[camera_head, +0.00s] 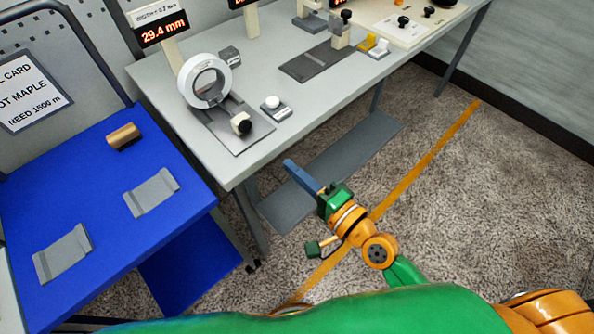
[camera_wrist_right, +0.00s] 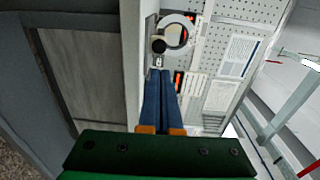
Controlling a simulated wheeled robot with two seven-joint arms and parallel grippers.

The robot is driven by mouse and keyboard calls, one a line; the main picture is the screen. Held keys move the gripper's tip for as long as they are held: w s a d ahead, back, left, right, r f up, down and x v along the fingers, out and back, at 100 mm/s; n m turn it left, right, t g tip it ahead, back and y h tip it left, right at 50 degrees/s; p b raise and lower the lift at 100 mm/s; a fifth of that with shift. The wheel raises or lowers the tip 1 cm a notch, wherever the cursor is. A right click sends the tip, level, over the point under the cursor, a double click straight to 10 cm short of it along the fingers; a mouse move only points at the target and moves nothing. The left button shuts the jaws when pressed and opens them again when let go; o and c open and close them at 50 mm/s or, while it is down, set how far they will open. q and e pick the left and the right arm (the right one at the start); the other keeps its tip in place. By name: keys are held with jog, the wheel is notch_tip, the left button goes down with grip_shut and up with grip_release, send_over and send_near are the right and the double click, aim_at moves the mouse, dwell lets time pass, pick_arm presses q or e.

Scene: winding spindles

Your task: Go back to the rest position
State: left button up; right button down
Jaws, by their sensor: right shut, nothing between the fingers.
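My right gripper (camera_head: 290,165) hangs over the floor in front of the grey table, with its blue fingers pointing toward the table's near edge. In the right wrist view its two blue fingers (camera_wrist_right: 159,75) lie together, shut with nothing between them. It touches nothing that I can see. My left gripper does not show in either view.
The grey table (camera_head: 180,115) bears a white ring on a winding device (camera_head: 205,82), a white button (camera_head: 271,103) and a display reading 29.4 mm (camera_head: 165,30). The blue table (camera_head: 95,215) at left holds a brown spool (camera_head: 124,137) and grey plates. Carpet at right is clear.

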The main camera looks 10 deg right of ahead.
jog(key=s+d+f+n+g+h, duration=0.2)
jog(key=d+f, duration=0.1)
jog(key=f, duration=0.5)
jog(key=s+d+f+n+g+h, duration=0.1)
jog(key=d+f+h, duration=0.15)
jog(key=f, duration=0.55)
jog(key=s+d+f+n+g+h, duration=0.2)
jog(key=d+f, duration=0.1)
jog(key=f, duration=0.5)
jog(key=s+d+f+n+g+h, duration=0.1)
jog(key=s+d+f+n+g, duration=0.1)
jog(key=s+f, duration=0.3)
jog(key=s+d+f+n+g+h, duration=0.1)
jog(key=s+f, duration=0.4)
jog(key=s, duration=0.6)
jog(key=s+d+f+n+g+h, duration=0.1)
jog(key=s+d+f+n+g, duration=0.2)
jog(key=s+f+n+g, duration=0.2)
jog(key=s+f, duration=0.1)
jog(key=s, duration=0.2)
jog(key=shift+s+d+n, duration=0.2)
jog(key=shift+s+n, duration=0.05)
jog(key=shift+n, duration=0.05)
